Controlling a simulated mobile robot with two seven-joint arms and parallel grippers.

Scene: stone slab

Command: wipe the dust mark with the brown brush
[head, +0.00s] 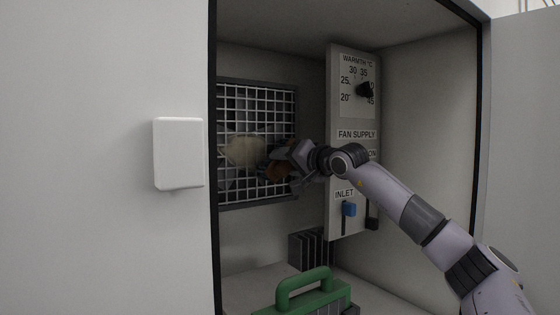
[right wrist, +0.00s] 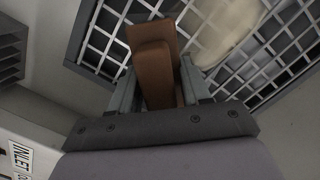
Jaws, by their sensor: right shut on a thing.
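The dust mark (head: 241,151) is a pale beige blotch on the white grille (head: 256,95) at the back left of the cabinet. It also shows in the right wrist view (right wrist: 226,28), at the top. My right gripper (head: 285,165) is shut on the brown brush (right wrist: 153,62), which lies between its two fingers. In the head view the brush shows as a small brown patch (head: 277,170) just right of the dust mark, close to the grille. I cannot tell whether the brush touches the grille. My left gripper is not in view.
A panel (head: 340,115) right of the grille carries a warmth dial (head: 365,90) and a blue slider (head: 349,209). A green-handled object (head: 304,282) stands on the cabinet floor near dark fins (head: 309,249). A white box (head: 178,153) sits on the left wall.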

